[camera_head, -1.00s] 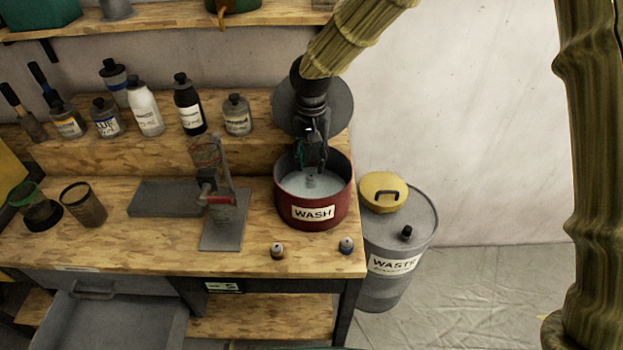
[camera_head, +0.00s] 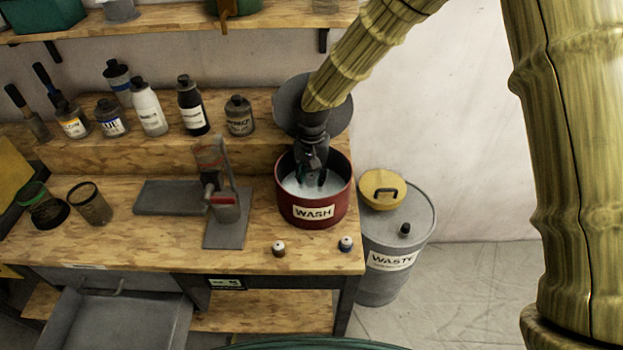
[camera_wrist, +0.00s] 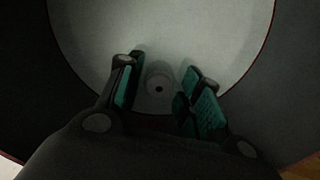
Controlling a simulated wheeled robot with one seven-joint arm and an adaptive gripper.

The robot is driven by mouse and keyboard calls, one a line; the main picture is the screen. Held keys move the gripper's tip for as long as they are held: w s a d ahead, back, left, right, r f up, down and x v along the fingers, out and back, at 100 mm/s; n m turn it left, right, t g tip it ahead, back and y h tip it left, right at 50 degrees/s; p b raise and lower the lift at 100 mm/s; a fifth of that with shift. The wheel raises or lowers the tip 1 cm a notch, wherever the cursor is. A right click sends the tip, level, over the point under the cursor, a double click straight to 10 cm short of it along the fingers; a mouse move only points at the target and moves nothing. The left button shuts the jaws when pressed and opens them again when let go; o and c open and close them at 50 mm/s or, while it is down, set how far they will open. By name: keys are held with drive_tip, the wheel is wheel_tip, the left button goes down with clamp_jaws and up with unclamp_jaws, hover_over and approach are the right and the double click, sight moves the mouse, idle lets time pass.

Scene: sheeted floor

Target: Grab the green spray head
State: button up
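My gripper (camera_head: 312,180) points down inside the red pot labelled WASH (camera_head: 327,213), which holds pale liquid. In the wrist view my gripper (camera_wrist: 163,98) is open, with teal pads on both fingers. A small pale round piece with a dark hole (camera_wrist: 158,87) sits between and just beyond the fingertips, with a visible gap on each side. It looks like a spray head, but no green shows on it in this dim light.
The pot's wall closely surrounds my gripper. A press-like stand (camera_head: 222,205) is left of the pot. Several bottles (camera_head: 190,108) line the raised ledge behind. A grey WASTE drum (camera_head: 392,262) stands right of the bench. An open drawer (camera_head: 120,318) juts out in front.

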drive_tip(key=c, duration=0.7)
drive_tip(key=shift+r, duration=0.1)
